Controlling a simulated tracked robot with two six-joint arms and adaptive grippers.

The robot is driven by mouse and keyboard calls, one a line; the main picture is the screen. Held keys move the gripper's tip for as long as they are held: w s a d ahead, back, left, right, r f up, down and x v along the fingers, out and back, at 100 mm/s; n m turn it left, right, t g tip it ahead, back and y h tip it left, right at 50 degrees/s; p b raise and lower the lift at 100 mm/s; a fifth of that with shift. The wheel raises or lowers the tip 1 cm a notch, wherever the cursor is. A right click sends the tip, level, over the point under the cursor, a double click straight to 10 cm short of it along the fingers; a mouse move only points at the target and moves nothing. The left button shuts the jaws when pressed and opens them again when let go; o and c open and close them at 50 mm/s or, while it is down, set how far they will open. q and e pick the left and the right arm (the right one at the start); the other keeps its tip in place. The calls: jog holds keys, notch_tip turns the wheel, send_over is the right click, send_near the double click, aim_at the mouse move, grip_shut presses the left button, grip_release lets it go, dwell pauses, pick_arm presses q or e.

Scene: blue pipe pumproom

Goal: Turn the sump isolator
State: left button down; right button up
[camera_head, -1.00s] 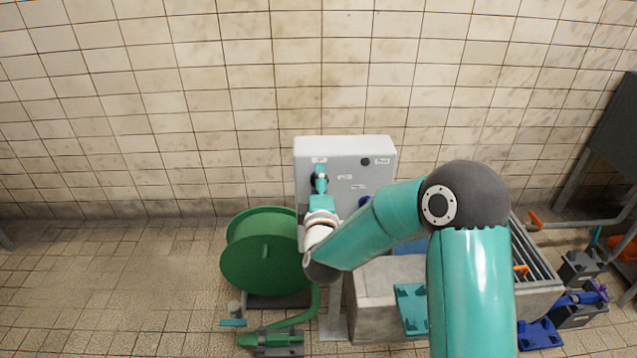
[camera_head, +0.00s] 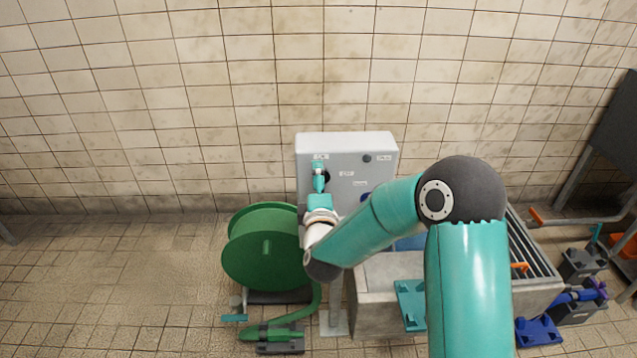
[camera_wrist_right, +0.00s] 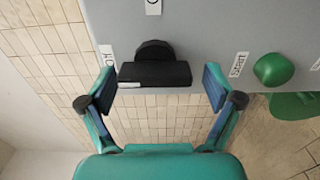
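The sump isolator looks to be the black rotary handle (camera_wrist_right: 155,74) on the grey panel (camera_head: 345,150). In the right wrist view its bar lies crosswise in the picture, between the fingers of my right gripper (camera_wrist_right: 158,88). The fingers are spread, one beyond each end of the bar, with a gap visible at least on the right; whether they are level with it in depth I cannot tell. In the head view, my right gripper (camera_head: 319,178) is at the left part of the panel front and hides most of the handle. My left gripper is not in view.
A green button (camera_wrist_right: 273,69) sits beside the START label on the panel. A dark round knob (camera_head: 367,158) is at its upper right. A green hose reel (camera_head: 265,262) stands left below my arm, and a concrete trough (camera_head: 375,310) stands to the right.

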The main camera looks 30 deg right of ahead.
jog(key=shift+d+r, duration=0.1)
jog(key=v, duration=1.2)
dwell(0.4)
